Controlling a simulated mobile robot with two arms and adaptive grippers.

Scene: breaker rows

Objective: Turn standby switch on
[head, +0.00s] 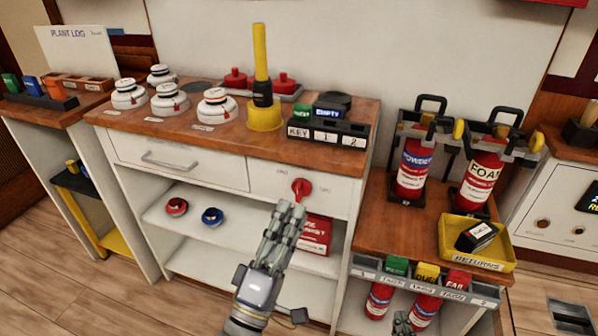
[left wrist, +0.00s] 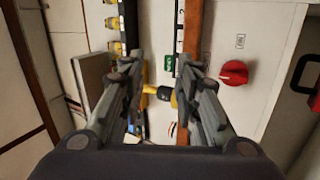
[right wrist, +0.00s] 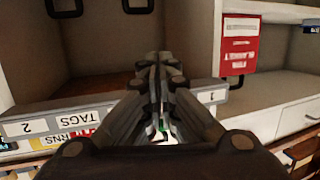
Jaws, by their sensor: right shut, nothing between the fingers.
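A red rotary switch (head: 301,187) sits on the white front panel right of the drawer. Small labels beside it are too small to read. It also shows in the left wrist view (left wrist: 234,73), with its grip bar lying roughly across the picture, to the right of my fingers. My left gripper (head: 288,215) is just below the switch in the head view, its fingers apart with no switch between them; the left wrist view shows its open fingers (left wrist: 158,88). My right gripper (head: 403,320) is at the bottom, shut and empty, also seen in the right wrist view (right wrist: 158,75).
A wooden counter (head: 150,122) above bears white domed units, a yellow post (head: 261,60) and a key rack (head: 326,135). A red box (head: 315,236) is on the shelf below the switch. Fire extinguishers (head: 413,168) and a yellow returns tray (head: 450,250) stand on the right.

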